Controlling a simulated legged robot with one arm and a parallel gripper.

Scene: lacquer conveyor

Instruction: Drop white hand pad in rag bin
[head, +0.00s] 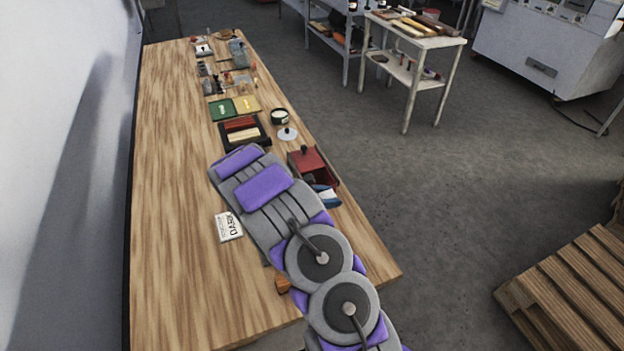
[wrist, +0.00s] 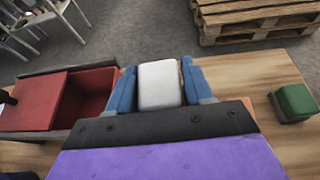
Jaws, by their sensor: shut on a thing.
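The white hand pad (wrist: 160,84) is between the two blue fingers of my gripper (wrist: 161,88), which is shut on it. In the head view, my gripper (head: 325,197) is near the right edge of the bench, mostly behind my arm, with a bit of white showing. The rag bin, a red box (wrist: 90,90), stands just left of my gripper in the wrist view. Its red lid covers the left part and the right part is open. In the head view, the red bin (head: 308,163) is just beyond my gripper. The pad is beside the opening, not over it.
A green-topped block (wrist: 293,101) lies right of my gripper on the wooden bench (head: 165,230). A white printed card (head: 228,227) lies left of my arm. A dark tray (head: 242,132), a round tin (head: 280,116) and several tools fill the far bench. The bench's near left is clear.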

